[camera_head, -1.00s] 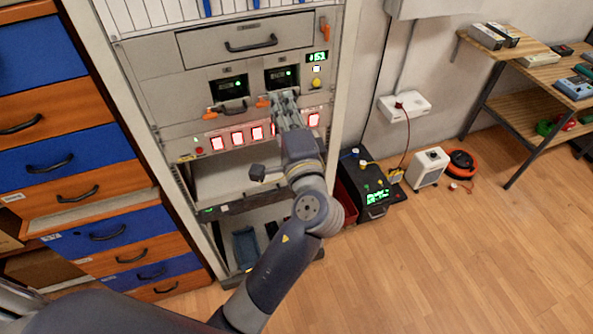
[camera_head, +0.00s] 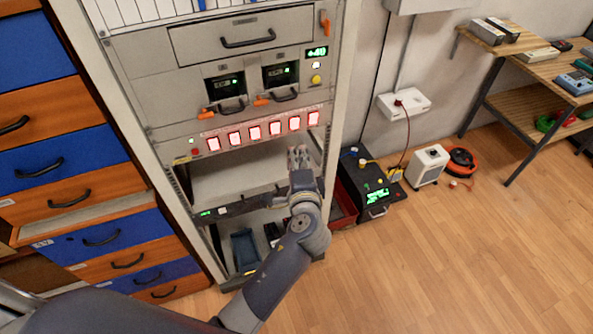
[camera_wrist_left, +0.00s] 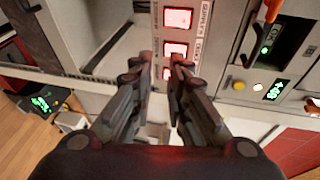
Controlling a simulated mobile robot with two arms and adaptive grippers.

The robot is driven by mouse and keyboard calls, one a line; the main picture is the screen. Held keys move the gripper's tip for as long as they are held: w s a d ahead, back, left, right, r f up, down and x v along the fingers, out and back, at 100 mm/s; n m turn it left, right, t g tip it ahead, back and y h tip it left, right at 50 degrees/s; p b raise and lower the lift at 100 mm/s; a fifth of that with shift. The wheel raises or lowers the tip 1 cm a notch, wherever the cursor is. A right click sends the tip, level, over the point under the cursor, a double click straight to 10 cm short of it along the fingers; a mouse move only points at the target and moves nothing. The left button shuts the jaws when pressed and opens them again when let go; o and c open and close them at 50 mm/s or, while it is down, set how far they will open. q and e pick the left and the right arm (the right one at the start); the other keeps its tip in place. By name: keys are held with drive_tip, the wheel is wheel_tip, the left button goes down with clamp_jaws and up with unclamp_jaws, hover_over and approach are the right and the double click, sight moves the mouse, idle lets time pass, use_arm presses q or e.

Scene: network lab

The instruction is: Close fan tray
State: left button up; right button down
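The grey equipment rack (camera_head: 150,95) stands at the centre of the head view. Below its row of red-lit switches (camera_head: 255,133) is an open bay with a pale tray-like surface (camera_head: 225,180) and a dark front edge (camera_head: 232,208) with a small green display. I cannot tell for certain whether this is the fan tray; no fans show. My left gripper (camera_head: 298,152) is in front of the bay's right side, just under the switches. In the left wrist view its fingers (camera_wrist_left: 161,62) are apart, with nothing between them. My right gripper is not in view.
A closed drawer (camera_head: 225,42) and two handled modules (camera_head: 225,88) (camera_head: 280,76) with orange latches sit above the switches. A black box (camera_head: 372,190) stands on the floor right of the rack. Blue and orange drawers (camera_head: 55,165) stand left.

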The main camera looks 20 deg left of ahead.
use_arm(q)
drive_tip(key=shift+g+h, duration=0.4)
drive_tip(key=shift+f, duration=2.8)
drive_tip(key=s+a+f+n+g+h+b, duration=0.15)
drive_tip(key=s+f, duration=0.45)
drive_tip(key=f, duration=0.6)
drive_tip(key=s+f+n+g+h+b, duration=0.1)
drive_tip(key=s+f+g, duration=0.35)
drive_tip(key=f, duration=0.75)
drive_tip(key=s+a+f+n+g+h+b, duration=0.1)
drive_tip(key=s+f+b, duration=0.1)
drive_tip(key=s+f, duration=0.85)
drive_tip(key=s+a+f+n+g+b, duration=0.1)
drive_tip(key=s+a+f+n, duration=0.3)
drive_tip(key=s+f, duration=0.5)
drive_tip(key=s+a+f+n+g+b, duration=0.1)
drive_tip(key=s+a+f+n+g, duration=0.2)
drive_tip(key=s+f, duration=0.7)
drive_tip(key=s+n+g+h, duration=0.1)
drive_tip(key=s, duration=0.8)
drive_tip(key=shift+a+f+g+b, duration=0.15)
drive_tip(key=shift+a+g+b, duration=0.15)
drive_tip(key=shift+a+b, duration=0.1)
